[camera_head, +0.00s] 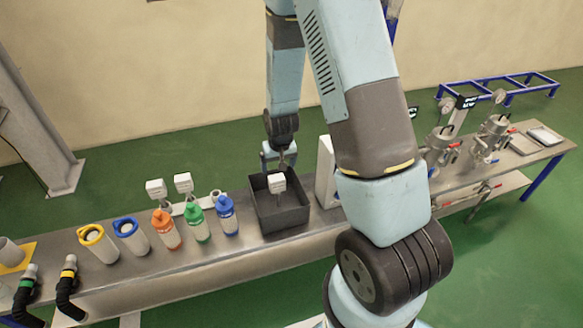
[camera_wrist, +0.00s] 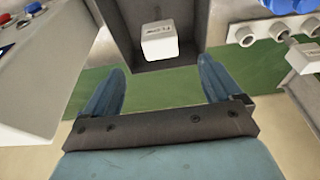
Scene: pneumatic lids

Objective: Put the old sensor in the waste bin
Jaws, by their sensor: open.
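A white block-shaped sensor (camera_head: 277,183) with dark lettering is inside the dark grey open-topped waste bin (camera_head: 264,226) on the bench. In the wrist view the sensor (camera_wrist: 160,42) sits within the bin (camera_wrist: 122,30), and its lower part is hard to see. My gripper (camera_head: 280,160) is at the bin's far side, close to the sensor.
Two similar white sensors (camera_head: 156,188) (camera_head: 184,183) stand on a holder left of the bin, beside an empty ring (camera_head: 215,194). Orange, green and blue bottles (camera_head: 197,224) stand in front. A white box (camera_head: 326,172) stands close right of the bin.

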